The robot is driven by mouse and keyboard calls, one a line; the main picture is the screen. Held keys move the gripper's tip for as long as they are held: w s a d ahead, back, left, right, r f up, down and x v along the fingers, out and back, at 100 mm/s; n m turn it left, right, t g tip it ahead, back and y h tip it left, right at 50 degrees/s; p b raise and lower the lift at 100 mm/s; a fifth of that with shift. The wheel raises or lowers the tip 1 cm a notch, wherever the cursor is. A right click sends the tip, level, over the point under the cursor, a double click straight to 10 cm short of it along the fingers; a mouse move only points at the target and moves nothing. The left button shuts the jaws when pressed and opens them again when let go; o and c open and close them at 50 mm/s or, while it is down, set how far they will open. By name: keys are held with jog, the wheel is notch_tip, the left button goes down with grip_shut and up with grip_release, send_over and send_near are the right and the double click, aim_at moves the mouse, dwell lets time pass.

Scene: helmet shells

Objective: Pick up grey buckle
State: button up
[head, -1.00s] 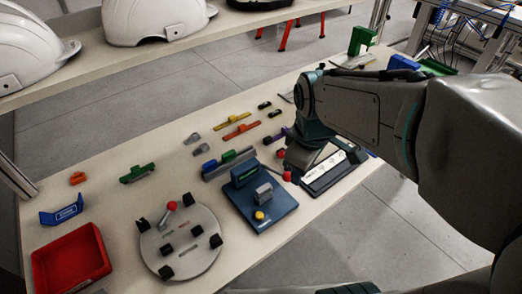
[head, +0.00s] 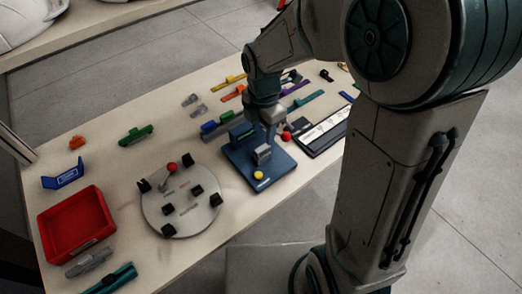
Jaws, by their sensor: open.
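Two small grey pieces that look like buckles lie on the table, one (head: 190,99) slightly behind the other (head: 198,111). A grey block (head: 262,154) sits on the blue fixture (head: 252,180) beside a yellow button (head: 259,175). I cannot tell for certain which of these is the grey buckle. My gripper (head: 269,132) points down above the back of the blue fixture, just behind the grey block. It is open and appears empty; its fingertips are small and partly blend with the fixture. I cannot tell whether they touch anything.
A round grey plate (head: 180,207) with black blocks and a red-knobbed lever stands left of the fixture. A red tray (head: 75,224) is at the front left. A black-and-white device (head: 322,132) lies to the right. Small coloured parts lie behind.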

aim_at(262, 148)
jog(key=shift+a+f, duration=0.1)
jog(key=shift+f, duration=3.85)
grip_shut()
